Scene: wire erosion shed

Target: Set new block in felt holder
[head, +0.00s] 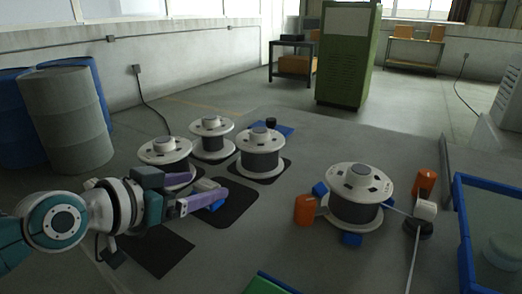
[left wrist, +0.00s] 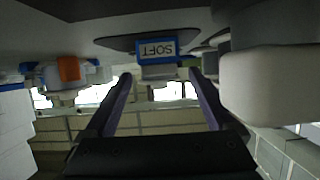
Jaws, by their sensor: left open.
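My left gripper (head: 213,196) is open, low over a dark mat (head: 238,213). A pale block (head: 206,185) shows beside its purple fingers, with a bit of blue near it. In the left wrist view, the gap between the fingers (left wrist: 160,85) lines up with a small grey block (left wrist: 159,72) next to a blue-edged label reading SOFT (left wrist: 156,48). I cannot tell whether the block is between the fingertips or just beyond them. At the right, a white block (head: 425,210) sits above a dark round base (head: 418,229), perhaps the felt holder. My right gripper is not in view.
Several white-flanged spools (head: 211,123) stand behind the gripper. Another spool (head: 358,182) stands at right with orange pieces (head: 305,210) and blue blocks around it. A thin wire passes the white block. A blue-framed bin (head: 462,220) is at the right edge.

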